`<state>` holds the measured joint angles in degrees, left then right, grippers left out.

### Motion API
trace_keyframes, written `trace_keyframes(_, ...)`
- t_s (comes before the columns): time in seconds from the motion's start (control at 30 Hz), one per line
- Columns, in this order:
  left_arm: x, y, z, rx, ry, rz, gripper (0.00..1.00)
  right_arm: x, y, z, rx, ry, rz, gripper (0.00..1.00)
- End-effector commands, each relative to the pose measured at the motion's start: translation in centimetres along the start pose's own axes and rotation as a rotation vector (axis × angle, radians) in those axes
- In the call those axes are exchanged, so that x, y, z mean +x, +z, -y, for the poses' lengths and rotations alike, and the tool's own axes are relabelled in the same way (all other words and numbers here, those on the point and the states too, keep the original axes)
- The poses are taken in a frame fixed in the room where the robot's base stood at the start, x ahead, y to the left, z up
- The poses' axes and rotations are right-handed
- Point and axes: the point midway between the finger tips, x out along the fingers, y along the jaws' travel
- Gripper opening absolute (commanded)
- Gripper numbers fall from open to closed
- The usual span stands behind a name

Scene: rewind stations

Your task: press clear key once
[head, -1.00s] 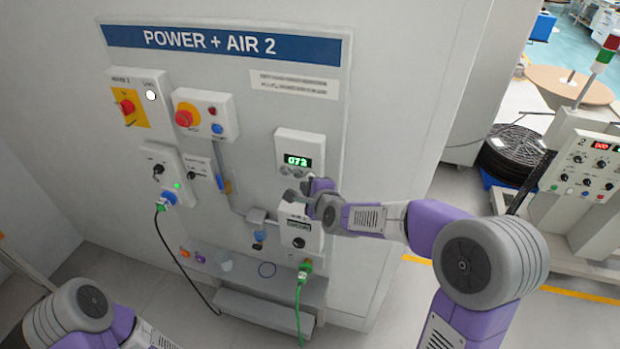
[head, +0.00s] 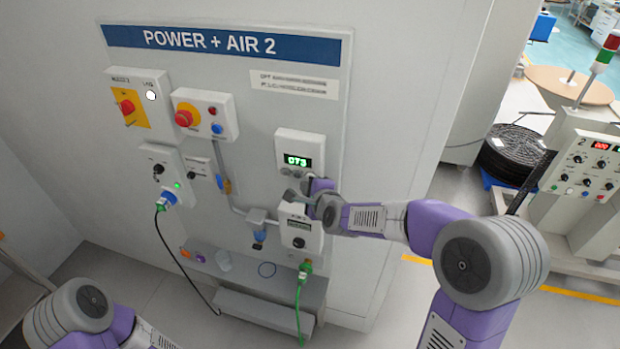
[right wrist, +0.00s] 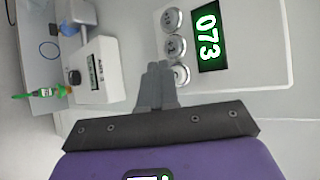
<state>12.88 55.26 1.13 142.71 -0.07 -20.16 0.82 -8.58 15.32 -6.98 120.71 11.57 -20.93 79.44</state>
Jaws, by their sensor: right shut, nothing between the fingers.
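The counter box (head: 315,143) is on the panel, with a green display (head: 298,161) that reads 073. A row of round keys sits beside the display; in the right wrist view they are a far key (right wrist: 171,18), a middle key (right wrist: 175,46) and a near key (right wrist: 181,75). Their labels are too small to read, so I cannot tell which is the clear key. My right gripper (head: 289,195) is shut and empty, just below the keys. In the right wrist view its fingertips (right wrist: 160,66) are beside the near key; contact is unclear. My left gripper is out of view.
A box with a dark knob (head: 299,242) is under the counter box, close to my right gripper. A red stop button (head: 184,118) and a switch box (head: 126,107) are up left. A green cable (head: 299,300) and a black cable (head: 183,262) hang down.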

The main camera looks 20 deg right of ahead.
Motion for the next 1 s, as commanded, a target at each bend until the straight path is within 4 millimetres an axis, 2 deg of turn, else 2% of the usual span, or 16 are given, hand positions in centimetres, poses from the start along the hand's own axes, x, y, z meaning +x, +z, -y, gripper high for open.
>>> trace_keyframes(0.4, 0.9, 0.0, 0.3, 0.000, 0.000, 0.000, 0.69, 0.6, -0.4, 0.3, -0.001, -0.001, 0.000, 0.00)
trace_keyframes(1.0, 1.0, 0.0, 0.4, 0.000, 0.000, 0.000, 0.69, 0.8, -0.6, 0.5, 0.000, -0.001, 0.000, 0.00)
